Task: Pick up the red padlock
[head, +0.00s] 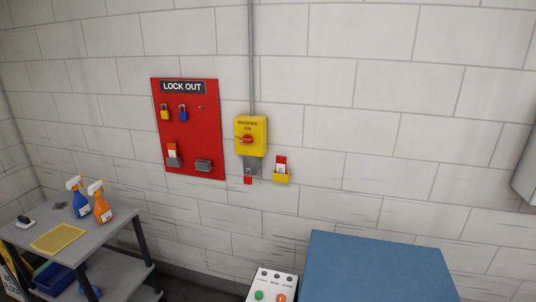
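A small red padlock (247,180) hangs at the lower end of a grey plate (251,165) under the yellow switch box (250,128) on the wall. It is too small to tell whether its shackle is closed. A yellow padlock (165,115) and a blue padlock (183,116) hang on the red lock out board (215,140) to the left. A peg to the right of the blue padlock looks bare. Neither of my grippers is in view.
Below are a blue-topped block (370,268), a button panel (270,284) and a grey cart (118,226) with spray bottles (101,208) and a yellow cloth (58,238).

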